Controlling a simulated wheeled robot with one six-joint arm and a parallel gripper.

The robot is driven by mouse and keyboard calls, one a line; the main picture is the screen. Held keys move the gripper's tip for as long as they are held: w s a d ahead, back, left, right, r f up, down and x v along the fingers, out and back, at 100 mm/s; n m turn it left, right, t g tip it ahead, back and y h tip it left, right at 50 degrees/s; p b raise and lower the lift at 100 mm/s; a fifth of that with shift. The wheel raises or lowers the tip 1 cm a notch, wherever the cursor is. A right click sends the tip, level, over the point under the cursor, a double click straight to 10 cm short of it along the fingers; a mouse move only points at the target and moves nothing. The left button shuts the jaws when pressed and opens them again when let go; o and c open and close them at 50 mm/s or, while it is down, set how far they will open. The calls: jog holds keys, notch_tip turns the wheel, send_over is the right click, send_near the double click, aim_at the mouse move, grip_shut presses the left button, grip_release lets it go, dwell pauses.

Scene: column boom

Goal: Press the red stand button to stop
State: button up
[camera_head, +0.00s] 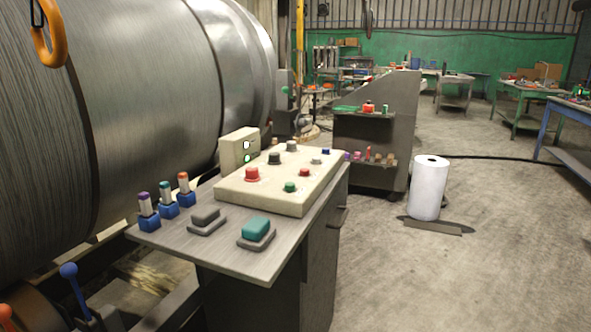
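A large red mushroom-shaped button (252,174) stands at the front left of a cream control box (262,199). A smaller red button (304,172) is on the same box, further right. The box also carries a green button (290,187), dark and grey knobs, and a small blue button (326,151). The box rests on a grey cabinet top (262,266). I cannot tell from the view alone which red one is called the stand button. Both are uncovered. My gripper is not in view.
A grey pad (206,216), a teal pad (256,229) and three blue-based posts (168,205) stand on the cabinet top. A large metal cylinder (150,85) fills the left. A white roll (428,188) stands on the floor. Open floor lies front right.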

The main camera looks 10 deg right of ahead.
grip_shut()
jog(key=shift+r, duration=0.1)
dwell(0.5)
